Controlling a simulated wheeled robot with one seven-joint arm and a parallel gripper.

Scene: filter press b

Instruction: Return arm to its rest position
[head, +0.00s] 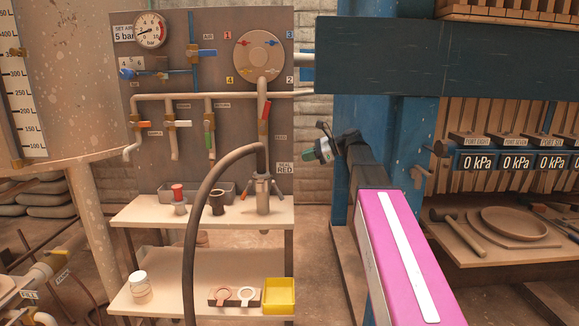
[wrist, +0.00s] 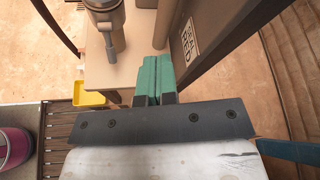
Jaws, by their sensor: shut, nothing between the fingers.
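My gripper (head: 323,149) is at the end of my arm, near the middle of the head view, in front of the blue press column. Its green fingers (wrist: 152,79) are together in the wrist view, with nothing between them. The gripper is apart from the panel and the shelves to its left. My magenta arm link runs from the lower right up toward the gripper in the head view.
The grey panel (head: 205,80) with gauge and pipes stands left, above a shelf (head: 130,213) of fittings. A thick black hose (head: 193,235) arches before it. The blue column (head: 352,95) and press are right. A yellow tray (head: 279,295) sits on the lower shelf.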

